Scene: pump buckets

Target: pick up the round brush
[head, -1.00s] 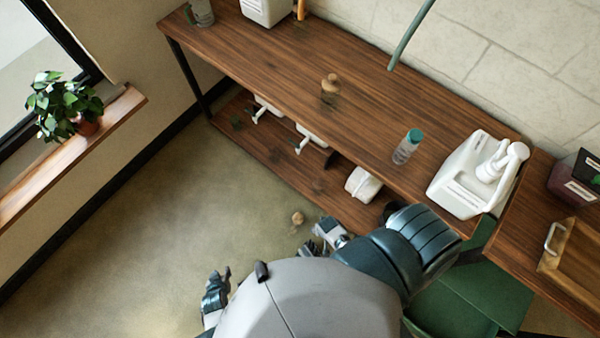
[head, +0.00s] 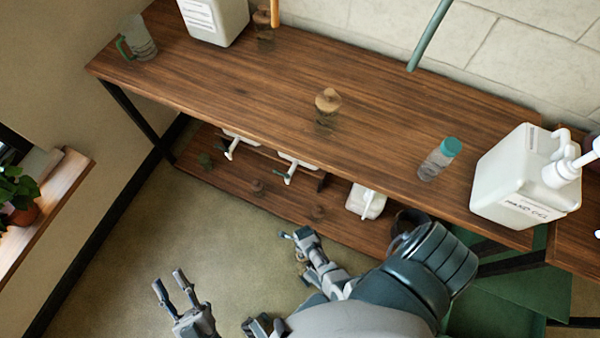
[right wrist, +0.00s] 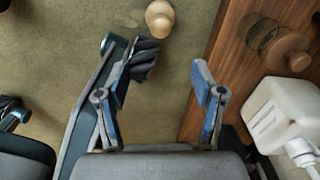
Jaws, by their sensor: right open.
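The round brush appears as a pale wooden knob (right wrist: 160,18) on the floor at the top of the right wrist view. In the head view it is mostly hidden behind my right gripper (head: 298,240). In the right wrist view this gripper (right wrist: 157,84) is open and empty, its blue-padded fingers apart, with the knob beyond them and not touching. My left gripper (head: 169,281) is open and empty over the floor at the lower left of the head view.
A wooden table (head: 240,85) with a lower shelf (head: 230,177) stands ahead. It holds a lidded jar (head: 327,106), a teal-capped bottle (head: 440,160), a white pump container (head: 525,180) and a mug (head: 138,38). Floor at the left is clear.

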